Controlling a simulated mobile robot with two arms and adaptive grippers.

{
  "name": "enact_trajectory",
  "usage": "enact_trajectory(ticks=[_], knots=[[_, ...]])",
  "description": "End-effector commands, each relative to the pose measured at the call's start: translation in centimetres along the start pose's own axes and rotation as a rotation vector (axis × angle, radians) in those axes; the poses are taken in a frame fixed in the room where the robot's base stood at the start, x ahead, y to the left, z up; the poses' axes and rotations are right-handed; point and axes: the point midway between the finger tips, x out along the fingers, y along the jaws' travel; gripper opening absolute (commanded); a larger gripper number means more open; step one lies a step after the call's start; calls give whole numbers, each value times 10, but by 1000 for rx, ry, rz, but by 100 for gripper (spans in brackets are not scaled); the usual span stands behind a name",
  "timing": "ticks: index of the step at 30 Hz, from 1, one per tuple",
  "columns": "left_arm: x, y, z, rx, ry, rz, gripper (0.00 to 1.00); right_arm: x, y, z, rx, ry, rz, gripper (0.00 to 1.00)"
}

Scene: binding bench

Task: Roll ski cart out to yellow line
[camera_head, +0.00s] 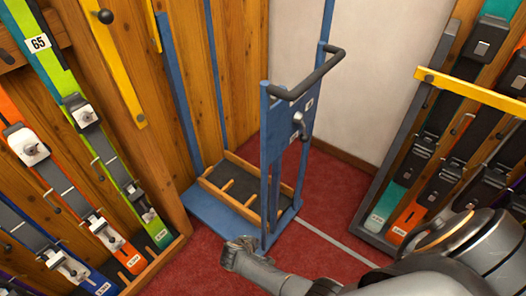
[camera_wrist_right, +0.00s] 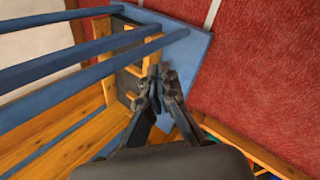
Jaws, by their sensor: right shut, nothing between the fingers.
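The ski cart (camera_head: 271,140) stands upright in the corner of the head view. It has a blue frame, a dark curved push handle (camera_head: 310,78) at the top and a blue base with a wood-edged tray (camera_head: 245,188). My right gripper (camera_head: 236,247) is low at the cart's near front edge, shut and empty; whether it touches the cart is unclear. In the right wrist view the gripper (camera_wrist_right: 160,82) appears over the tray and blue base (camera_wrist_right: 195,45), with blue posts at the left. A pale grey-white floor line (camera_head: 335,241) runs beside the cart; no yellow line shows on the floor. My left gripper is out of view.
A ski rack (camera_head: 160,258) with several skis stands close on the left. Another rack (camera_head: 376,190) with a yellow bar (camera_head: 470,90) stands on the right. Red carpet (camera_head: 335,200) is bare between the cart and the right rack.

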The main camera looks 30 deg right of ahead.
Motion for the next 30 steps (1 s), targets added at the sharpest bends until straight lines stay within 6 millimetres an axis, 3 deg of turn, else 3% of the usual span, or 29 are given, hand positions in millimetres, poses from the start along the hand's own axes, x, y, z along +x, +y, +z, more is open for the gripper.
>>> enact_trajectory(ticks=[1,6,9,13,18,21,25,30], knots=[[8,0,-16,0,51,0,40,1,30,-22,-12,-19,82,0],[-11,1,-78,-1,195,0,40,-46,135,-55,-12,-145,349,0],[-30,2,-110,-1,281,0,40,-88,189,-64,37,-230,497,0],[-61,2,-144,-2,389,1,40,-151,241,-61,147,-346,665,0],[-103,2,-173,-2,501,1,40,-226,273,-45,321,-469,807,0],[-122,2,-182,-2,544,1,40,-255,279,-36,403,-514,849,0],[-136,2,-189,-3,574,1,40,-276,281,-29,463,-545,874,0],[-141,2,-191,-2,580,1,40,-282,282,-26,480,-555,879,0]])
